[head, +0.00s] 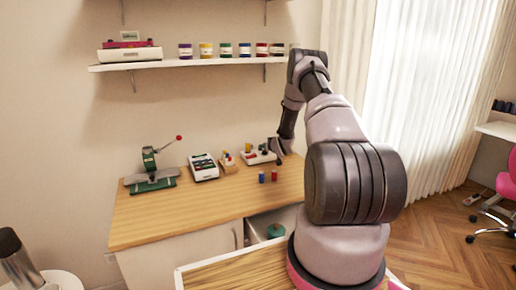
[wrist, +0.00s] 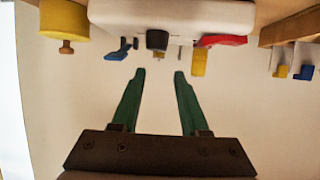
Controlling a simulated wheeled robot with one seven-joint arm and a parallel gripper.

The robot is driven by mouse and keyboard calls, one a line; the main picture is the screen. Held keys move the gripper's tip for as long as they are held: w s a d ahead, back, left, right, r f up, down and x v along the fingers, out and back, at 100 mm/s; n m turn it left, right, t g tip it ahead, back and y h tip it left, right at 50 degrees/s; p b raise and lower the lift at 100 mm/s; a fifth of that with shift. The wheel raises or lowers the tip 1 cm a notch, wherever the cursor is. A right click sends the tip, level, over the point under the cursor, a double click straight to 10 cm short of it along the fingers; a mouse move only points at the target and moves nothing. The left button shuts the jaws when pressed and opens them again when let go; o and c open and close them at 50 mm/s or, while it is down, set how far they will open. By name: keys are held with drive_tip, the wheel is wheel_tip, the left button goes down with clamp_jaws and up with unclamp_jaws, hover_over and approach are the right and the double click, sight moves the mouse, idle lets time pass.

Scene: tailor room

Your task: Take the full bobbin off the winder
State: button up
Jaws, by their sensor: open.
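The white winder (head: 259,157) stands at the back right of the wooden worktop, with small coloured parts on top. In the wrist view, the scene looks upside down, and the white winder body (wrist: 165,14) spans the top edge. A small yellow bobbin (wrist: 199,63) is on it, beside a red lever (wrist: 221,41). My gripper (wrist: 159,74) is open and empty, its green fingers pointing at the winder. The yellow bobbin is just beyond and right of the right fingertip, not between the fingers. In the head view my gripper (head: 279,161) is small and dark beside the winder.
A larger yellow spool (wrist: 64,20) is left in the wrist view. Blue (head: 262,177) and red (head: 274,176) spools stand in front of the winder. A wooden bobbin rack (head: 228,165), a white device (head: 203,168) and a green press (head: 152,177) are to the left. The front worktop is clear.

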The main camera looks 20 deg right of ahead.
sight(261, 151)
drive_tip(key=x, duration=0.8)
drive_tip(key=shift+w+d, duration=0.1)
drive_tip(key=shift+w, duration=0.05)
drive_tip(key=shift+r, duration=0.1)
clamp_jaws()
